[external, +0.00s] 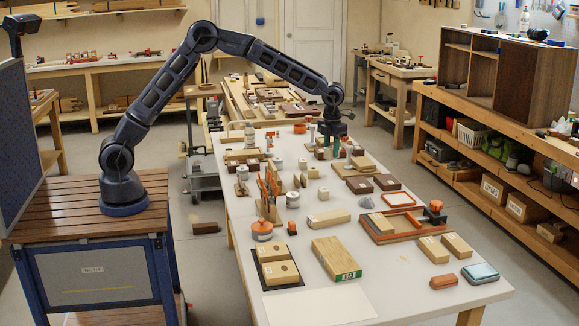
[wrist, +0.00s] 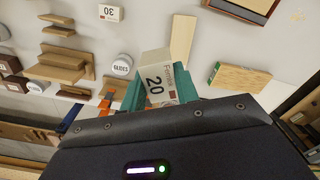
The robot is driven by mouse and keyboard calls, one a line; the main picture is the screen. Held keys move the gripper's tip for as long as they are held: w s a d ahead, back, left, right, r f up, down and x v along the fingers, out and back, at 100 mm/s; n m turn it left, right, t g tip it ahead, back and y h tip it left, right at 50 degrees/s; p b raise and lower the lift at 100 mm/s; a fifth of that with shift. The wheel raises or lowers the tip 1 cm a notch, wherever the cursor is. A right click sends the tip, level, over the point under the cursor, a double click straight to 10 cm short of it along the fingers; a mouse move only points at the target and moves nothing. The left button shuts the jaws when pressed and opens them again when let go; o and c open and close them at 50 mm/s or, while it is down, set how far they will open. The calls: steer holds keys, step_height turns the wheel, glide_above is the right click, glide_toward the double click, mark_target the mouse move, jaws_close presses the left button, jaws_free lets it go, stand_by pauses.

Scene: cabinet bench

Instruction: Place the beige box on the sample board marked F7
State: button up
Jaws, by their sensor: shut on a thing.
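My gripper (external: 334,146) is over the far part of the long white table. In the wrist view its teal fingers (wrist: 160,88) are shut on a beige box (wrist: 158,72) marked 20, which stands tilted in the picture between them. The box cannot be made out clearly in the external view. A wooden board (external: 334,256) with a green end label lies flat near the table's front, well apart from my gripper. A wooden board with a green label also shows in the wrist view (wrist: 240,78). I cannot read either label with certainty.
Near the green-labelled board are a black tray (external: 292,285) with wooden blocks, an orange-lidded jar (external: 262,230) and an orange-edged wooden tray (external: 378,234). Orange clamps (external: 268,190) stand mid-table. A white sheet (external: 318,306) lies bare at the front.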

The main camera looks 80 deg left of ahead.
glide_above(329, 215)
steer(key=shift+m, duration=0.4)
step_height(329, 215, down, 20)
steer(key=shift+a+r, duration=0.1)
stand_by(0.3)
steer(key=o, duration=1)
steer(key=shift+f, duration=0.2)
steer(key=shift+r, duration=0.1)
